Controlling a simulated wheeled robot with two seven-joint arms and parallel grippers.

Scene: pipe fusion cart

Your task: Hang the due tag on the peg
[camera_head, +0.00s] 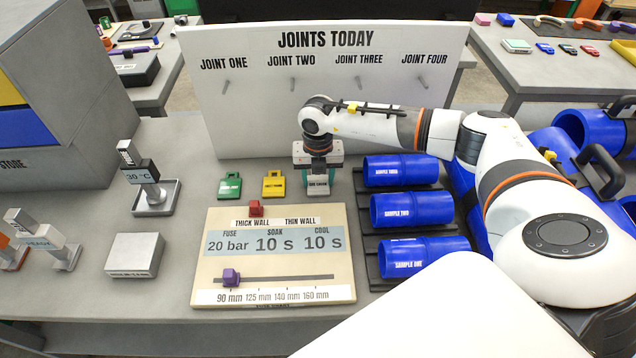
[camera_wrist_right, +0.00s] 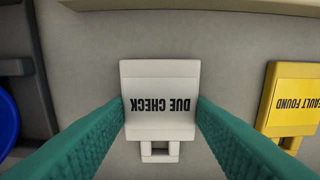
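The due tag is a pale grey-white tag marked DUE CHECK (camera_head: 318,184). It lies flat on the bench in the middle, and it also shows in the right wrist view (camera_wrist_right: 160,104). My right gripper (camera_head: 318,180) points straight down over it. Its teal fingers (camera_wrist_right: 160,108) stand at the tag's two sides. I cannot tell whether they press on it or leave a thin gap. The white JOINTS TODAY board (camera_head: 325,110) stands behind with thin pegs under its joint labels, such as the peg under JOINT ONE (camera_head: 226,80). All these pegs look bare. My left gripper is not in view.
A green tag (camera_head: 230,186) and a yellow FAULT FOUND tag (camera_head: 274,184) lie left of the due tag. A settings panel (camera_head: 205,255) lies in front. Blue pipe samples (camera_head: 410,210) sit in a dark rack at right. A grey cabinet (camera_head: 70,100) stands at left.

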